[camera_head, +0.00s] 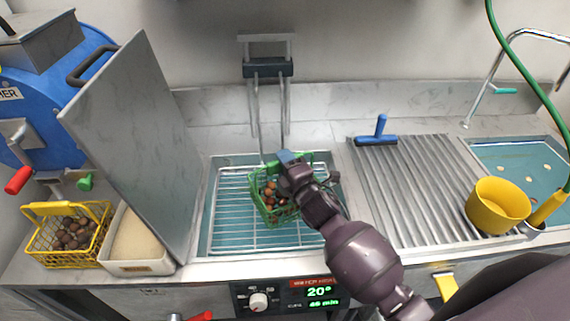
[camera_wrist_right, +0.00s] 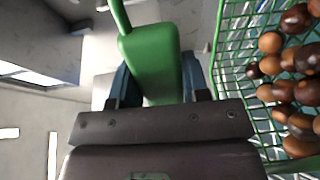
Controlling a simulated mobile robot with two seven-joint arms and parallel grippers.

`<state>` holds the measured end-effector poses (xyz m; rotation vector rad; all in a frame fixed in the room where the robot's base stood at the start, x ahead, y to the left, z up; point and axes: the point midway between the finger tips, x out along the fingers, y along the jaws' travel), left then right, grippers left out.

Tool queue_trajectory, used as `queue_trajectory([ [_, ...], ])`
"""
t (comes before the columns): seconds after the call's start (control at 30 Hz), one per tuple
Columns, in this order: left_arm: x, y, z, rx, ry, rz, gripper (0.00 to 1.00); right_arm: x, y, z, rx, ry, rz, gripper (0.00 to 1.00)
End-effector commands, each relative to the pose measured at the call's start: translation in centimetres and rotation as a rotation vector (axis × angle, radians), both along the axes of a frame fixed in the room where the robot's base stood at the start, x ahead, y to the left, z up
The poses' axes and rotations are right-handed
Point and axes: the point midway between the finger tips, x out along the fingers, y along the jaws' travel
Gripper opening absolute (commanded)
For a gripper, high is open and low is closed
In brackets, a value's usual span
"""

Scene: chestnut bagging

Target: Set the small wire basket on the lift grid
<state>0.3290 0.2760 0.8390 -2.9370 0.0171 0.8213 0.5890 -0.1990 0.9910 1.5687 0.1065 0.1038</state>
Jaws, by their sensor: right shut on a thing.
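The small wire basket (camera_head: 264,208) is green and holds several brown chestnuts. My right gripper (camera_head: 287,160) is shut on the basket's green handle, at the basket's upper edge. In the right wrist view the blue fingers stand on both sides of the green handle (camera_wrist_right: 150,60), and the basket's mesh (camera_wrist_right: 232,50) with chestnuts is at the right. The lift grid (camera_head: 230,205) is a wire rack in the teal basin, joined to an upright frame at the back. The basket is over the grid's middle; I cannot tell whether it touches it. My left gripper is not in view.
A tall grey panel (camera_head: 135,140) stands left of the basin. Beyond it are a yellow basket of chestnuts (camera_head: 45,238) and a white tub (camera_head: 140,268). A ribbed drainboard (camera_head: 400,190) with a blue squeegee (camera_head: 378,138) and a yellow bowl (camera_head: 497,205) lies right.

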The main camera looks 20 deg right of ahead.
Motion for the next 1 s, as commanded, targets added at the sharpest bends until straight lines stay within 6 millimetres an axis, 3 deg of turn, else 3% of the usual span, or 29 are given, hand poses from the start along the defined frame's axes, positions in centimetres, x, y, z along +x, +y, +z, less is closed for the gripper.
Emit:
queue_trajectory([
  [0.37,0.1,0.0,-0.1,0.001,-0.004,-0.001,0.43,0.0,0.0,-0.2,0.0,-0.003,0.001,0.0],
  [0.4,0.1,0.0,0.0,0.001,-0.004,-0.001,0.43,0.0,0.0,-0.2,0.0,0.0,0.0,0.48],
  [0.53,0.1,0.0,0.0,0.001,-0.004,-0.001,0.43,0.0,0.0,-0.2,0.0,0.0,0.0,0.68],
  [0.87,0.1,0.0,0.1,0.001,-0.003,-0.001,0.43,0.0,0.0,0.1,-0.001,-0.001,0.0,0.68],
  [1.0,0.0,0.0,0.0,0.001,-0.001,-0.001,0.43,-1.2,-0.2,0.0,-0.001,0.001,0.0,0.68],
])
